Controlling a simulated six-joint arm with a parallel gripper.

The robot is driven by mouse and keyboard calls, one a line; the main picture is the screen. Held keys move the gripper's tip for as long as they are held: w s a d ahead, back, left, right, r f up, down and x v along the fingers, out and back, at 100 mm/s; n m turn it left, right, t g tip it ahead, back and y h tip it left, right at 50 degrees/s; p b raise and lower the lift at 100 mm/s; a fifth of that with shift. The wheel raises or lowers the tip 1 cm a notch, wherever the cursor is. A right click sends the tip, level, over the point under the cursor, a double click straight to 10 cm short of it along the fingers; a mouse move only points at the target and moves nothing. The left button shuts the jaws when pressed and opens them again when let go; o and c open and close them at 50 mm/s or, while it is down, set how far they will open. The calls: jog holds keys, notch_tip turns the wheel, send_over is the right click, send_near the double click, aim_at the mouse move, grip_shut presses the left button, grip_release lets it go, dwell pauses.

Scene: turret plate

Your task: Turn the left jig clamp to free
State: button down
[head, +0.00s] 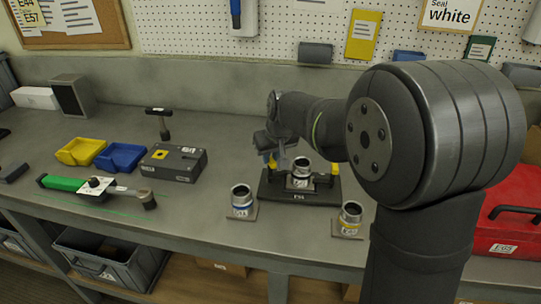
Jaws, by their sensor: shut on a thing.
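The jig (292,199) is a dark plate with a label on its front edge, standing on the bench. A metal cylinder (301,174) with a white label sits upright in its middle. A yellow clamp shows on each side of it: the left jig clamp (272,163) and the right clamp (334,170). My gripper (275,152) is over the left clamp, shut on it as far as this small view shows. My gripper and wrist hide part of the clamp, so its exact turn cannot be told.
Metal cylinders stand on small plates left (242,204) and right (350,219) of the jig. Left on the bench are a grey box (186,165), a blue bin (120,157), a yellow bin (80,151) and a green-handled wrench (65,184). A red toolbox (508,235) is at right.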

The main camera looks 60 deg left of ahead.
jog(key=n+g, duration=0.1)
jog(key=n, duration=0.3)
jog(key=n+g, duration=0.1)
jog(key=n, duration=0.1)
jog(key=shift+w+n+g, duration=0.3)
jog(key=n, duration=0.2)
jog(key=n+g+h, duration=0.1)
jog(key=n, duration=0.2)
jog(key=shift+w+a+h, duration=0.15)
jog(key=shift+h, duration=0.15)
jog(key=shift+n+g, duration=0.3)
jog(key=c, duration=1.4)
grip_release()
jog(key=shift+o, duration=0.2)
jog(key=v, duration=1.7)
jog(key=shift+r, duration=0.2)
